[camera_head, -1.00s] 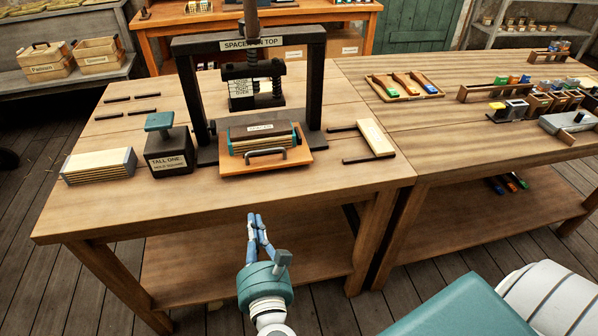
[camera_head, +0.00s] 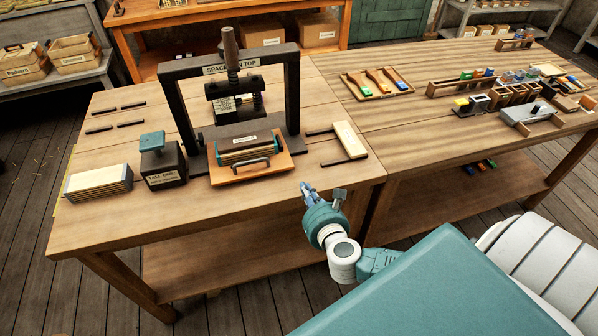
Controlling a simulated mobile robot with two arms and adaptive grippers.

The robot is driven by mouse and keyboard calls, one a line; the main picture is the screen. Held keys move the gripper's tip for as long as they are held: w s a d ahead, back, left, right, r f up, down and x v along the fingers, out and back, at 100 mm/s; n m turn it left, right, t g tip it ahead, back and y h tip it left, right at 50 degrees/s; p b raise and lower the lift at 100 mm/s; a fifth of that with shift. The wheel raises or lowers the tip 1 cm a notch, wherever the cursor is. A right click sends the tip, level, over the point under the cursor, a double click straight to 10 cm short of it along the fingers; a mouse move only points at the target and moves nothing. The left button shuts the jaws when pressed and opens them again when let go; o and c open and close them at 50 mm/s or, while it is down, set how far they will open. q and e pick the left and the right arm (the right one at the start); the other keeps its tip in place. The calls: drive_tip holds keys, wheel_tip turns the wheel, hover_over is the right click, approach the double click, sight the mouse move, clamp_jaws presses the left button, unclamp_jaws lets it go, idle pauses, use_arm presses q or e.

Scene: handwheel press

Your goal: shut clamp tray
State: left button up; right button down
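An orange tray (camera_head: 220,178) with a grey bar handle (camera_head: 250,172) on its front sits at the foot of the black press (camera_head: 293,95), sticking out toward me. My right gripper (camera_head: 308,190) is in front of the table edge, to the right of and nearer than the handle, touching nothing that I can see. Its fingers look close together, but whether they are shut is unclear. My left gripper is out of view.
Left of the tray stand a dark block with a green top (camera_head: 162,165) and a layered stack (camera_head: 98,184). Right of it lies a pale bar (camera_head: 349,139) between dark rods. A second table (camera_head: 430,140) holds small racks and a grey box (camera_head: 528,114).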

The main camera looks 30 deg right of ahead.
sight(295, 171)
drive_tip(key=x, duration=0.2)
drive_tip(key=p+x, duration=0.1)
drive_tip(key=x, duration=0.1)
drive_tip(key=r+x, duration=0.1)
drive_tip(key=x, duration=0.2)
drive_tip(key=shift+w, duration=0.15)
drive_tip(key=shift+w+d+r+p, duration=0.15)
drive_tip(key=shift+w+p, duration=0.1)
drive_tip(key=shift+w, duration=0.5)
drive_tip(key=shift+w+d+r+p, duration=0.1)
drive_tip(key=shift+w+d+p, duration=0.15)
drive_tip(key=shift+w, duration=0.55)
drive_tip(key=shift+w+d+f, duration=0.2)
drive_tip(key=shift+w+d, duration=0.05)
drive_tip(key=shift+w, duration=0.3)
drive_tip(key=shift+s+a, duration=0.1)
